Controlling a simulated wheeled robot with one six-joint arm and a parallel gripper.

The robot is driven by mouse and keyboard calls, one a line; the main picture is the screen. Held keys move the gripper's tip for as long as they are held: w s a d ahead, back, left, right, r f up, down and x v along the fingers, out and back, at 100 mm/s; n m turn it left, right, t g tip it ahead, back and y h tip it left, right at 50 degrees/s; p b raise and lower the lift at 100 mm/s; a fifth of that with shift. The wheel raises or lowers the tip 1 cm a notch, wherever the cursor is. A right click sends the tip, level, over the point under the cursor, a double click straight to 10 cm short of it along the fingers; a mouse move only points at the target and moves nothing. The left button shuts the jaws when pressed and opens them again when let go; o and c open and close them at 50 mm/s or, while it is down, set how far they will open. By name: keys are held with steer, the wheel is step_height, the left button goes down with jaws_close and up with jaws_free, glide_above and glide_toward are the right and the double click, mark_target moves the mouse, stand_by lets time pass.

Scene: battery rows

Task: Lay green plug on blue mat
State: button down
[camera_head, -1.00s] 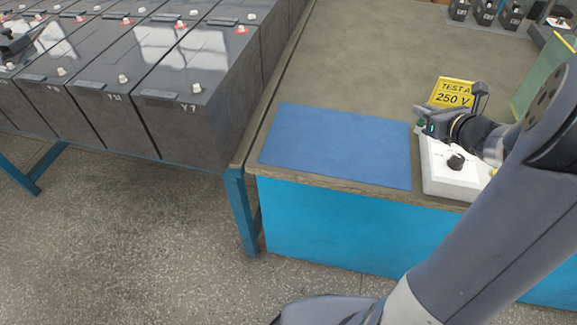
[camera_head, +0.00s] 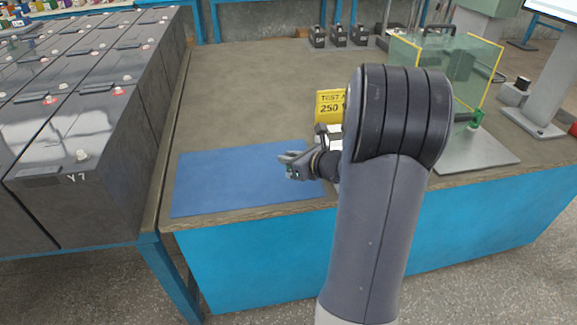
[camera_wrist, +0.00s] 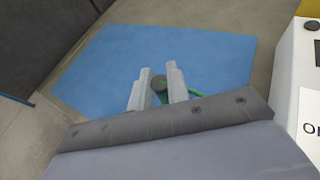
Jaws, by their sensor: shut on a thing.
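The blue mat (camera_head: 225,180) lies flat at the front left of the bench. It also fills the middle of the wrist view (camera_wrist: 110,60). My gripper (camera_head: 284,167) is over the right end of the mat. In the wrist view my gripper (camera_wrist: 159,76) is shut on the green plug (camera_wrist: 159,85), whose dark round end shows between the two fingers, with green showing beside the right finger. The plug looks held above the mat; the exact height is hard to tell. In the head view the plug is mostly hidden by the fingers.
A yellow "TEST A 250 V" sign (camera_head: 329,107) stands behind my wrist. The white tester (camera_wrist: 305,75) is right of the mat, largely hidden by my arm in the head view. Battery rows (camera_head: 75,150) stand left. A clear screen (camera_head: 450,65) stands at the back right.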

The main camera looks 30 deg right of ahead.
steer(key=shift+f, duration=0.9)
steer(key=shift+f+b, duration=0.2)
steer(key=shift+b, duration=0.1)
steer(key=c, duration=1.4)
jaws_free()
steer(key=shift+o, duration=0.2)
steer(key=shift+r, duration=0.15)
steer(key=shift+r+p, duration=0.2)
steer(key=shift+p, duration=0.15)
steer(key=p+v, duration=0.1)
steer(key=v, duration=1.1)
steer(key=shift+p, duration=0.3)
